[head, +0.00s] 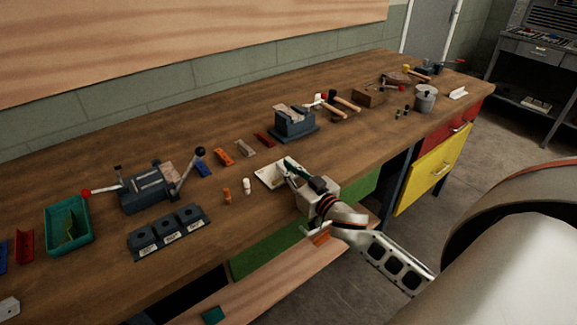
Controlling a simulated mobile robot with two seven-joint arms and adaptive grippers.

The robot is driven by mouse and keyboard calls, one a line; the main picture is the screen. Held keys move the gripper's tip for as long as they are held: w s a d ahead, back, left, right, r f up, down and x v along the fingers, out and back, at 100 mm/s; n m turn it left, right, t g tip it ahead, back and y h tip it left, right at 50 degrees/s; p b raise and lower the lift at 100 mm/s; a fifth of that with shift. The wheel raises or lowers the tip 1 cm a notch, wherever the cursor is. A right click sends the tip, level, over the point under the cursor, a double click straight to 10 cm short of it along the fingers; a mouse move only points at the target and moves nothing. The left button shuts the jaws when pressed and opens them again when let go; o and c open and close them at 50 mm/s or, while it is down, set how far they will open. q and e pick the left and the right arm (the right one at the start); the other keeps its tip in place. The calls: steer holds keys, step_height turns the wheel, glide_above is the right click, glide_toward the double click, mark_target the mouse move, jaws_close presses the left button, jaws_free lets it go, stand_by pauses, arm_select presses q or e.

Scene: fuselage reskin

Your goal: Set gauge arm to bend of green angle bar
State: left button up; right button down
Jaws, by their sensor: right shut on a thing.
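My right gripper (289,166) is over a pale plate (267,178) near the table's front edge. This plate looks like the gauge. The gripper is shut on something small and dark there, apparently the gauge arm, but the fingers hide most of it. A green bent piece (70,231), probably the green angle bar, lies in a green tray (51,240) at the left, well apart from the gripper. My left gripper is not in view.
A bending tool with levers (146,190) and a dark three-socket block (168,232) stand left of the gripper. Small orange and white pegs (247,186) stand beside the plate. A grey vise-like block (295,123) is behind.

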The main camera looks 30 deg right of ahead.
steer(key=n+y, duration=0.1)
steer(key=w+n+y+p, duration=0.1)
steer(key=y, duration=0.1)
steer(key=shift+r, duration=0.15)
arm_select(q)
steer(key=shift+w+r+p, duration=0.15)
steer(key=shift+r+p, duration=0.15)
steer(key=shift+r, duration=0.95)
arm_select(e)
steer(key=shift+w+a+n+g+y, duration=0.15)
steer(key=shift+n+g+y, duration=0.3)
steer(key=shift+y, duration=0.35)
steer(key=shift+w+a+n+g+y, duration=0.15)
steer(key=shift+n+g+y, duration=0.1)
steer(key=shift+n+y, duration=0.45)
steer(key=c, duration=2.1)
jaws_free()
steer(key=v, duration=1.2)
steer(key=shift+w+d, duration=0.1)
